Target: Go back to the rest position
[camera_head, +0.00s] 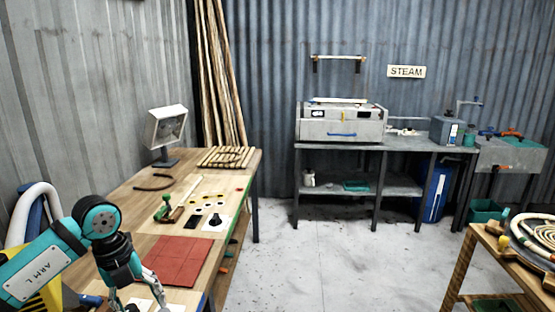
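My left arm comes in from the lower left, and its gripper (138,298) hangs down at the front edge of the wooden workbench (128,221). Its two fingers look spread apart, with nothing seen between them but a pale patch below; the tips lie at the picture's bottom edge. It is just in front of the red mat (173,261). My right gripper is not in view.
The workbench holds a lamp (166,128), a slatted wooden rack (228,157), a dark curved strip (153,182) and small tools. A steam box (342,123) stands on the metal bench behind. A wooden table (487,246) is at right. The floor (330,262) between is clear.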

